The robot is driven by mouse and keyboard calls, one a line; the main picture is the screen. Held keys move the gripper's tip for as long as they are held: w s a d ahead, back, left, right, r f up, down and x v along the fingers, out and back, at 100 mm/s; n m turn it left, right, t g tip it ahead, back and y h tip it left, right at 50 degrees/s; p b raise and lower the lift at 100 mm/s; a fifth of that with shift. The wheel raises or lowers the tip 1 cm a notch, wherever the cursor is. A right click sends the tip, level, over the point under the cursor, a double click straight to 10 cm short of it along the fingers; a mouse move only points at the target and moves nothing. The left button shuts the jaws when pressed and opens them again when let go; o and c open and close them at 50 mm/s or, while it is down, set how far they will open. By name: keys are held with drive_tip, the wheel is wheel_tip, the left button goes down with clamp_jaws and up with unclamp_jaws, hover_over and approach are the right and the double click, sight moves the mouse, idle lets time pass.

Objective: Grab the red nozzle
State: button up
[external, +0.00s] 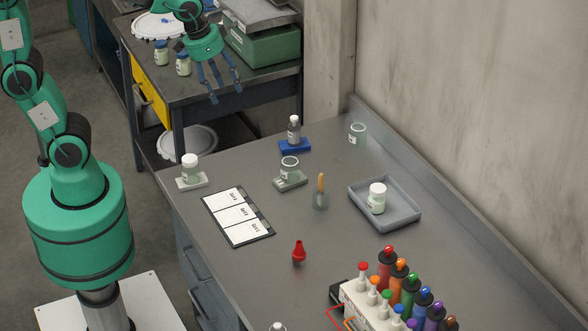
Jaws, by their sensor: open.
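The red nozzle (299,252) stands upright by itself on the grey workbench (240,290), in front of a card with white labelled panels. It is a small red piece with a wide base and a narrow top. My gripper (220,92) is at the top of the external view, above the far end of the bench and in front of the back table. Its fingers are spread open, pointing down, with nothing between them. It is well apart from the nozzle.
A rack of coloured bottles (372,306) stands right of the nozzle. A grey tray (408,217) holds a white-lidded jar. The label card (238,216), a brush in a small glass (320,195) and several jars stand farther back. Bare bench surrounds the nozzle.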

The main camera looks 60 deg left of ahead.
drive_tip(key=w+d+f+g, duration=0.1)
drive_tip(key=w+d+f, duration=0.35)
drive_tip(key=d, duration=0.35)
drive_tip(key=m+g+y, duration=0.1)
drive_tip(key=m+g, duration=0.1)
hover_over(298, 251)
wheel_tip(298, 251, down, 21)
drive_tip(key=shift+w+a+p, duration=0.2)
drive_tip(key=shift+p, duration=0.15)
drive_tip(key=shift+f, duration=0.1)
drive_tip(key=shift+f+b, duration=0.5)
drive_tip(key=shift+f, duration=3.7)
drive_tip(key=shift+a+f, duration=0.1)
drive_tip(key=shift+w+a+f+b, duration=0.15)
drive_tip(key=shift+f+b, duration=0.35)
drive_tip(key=shift+f, duration=2)
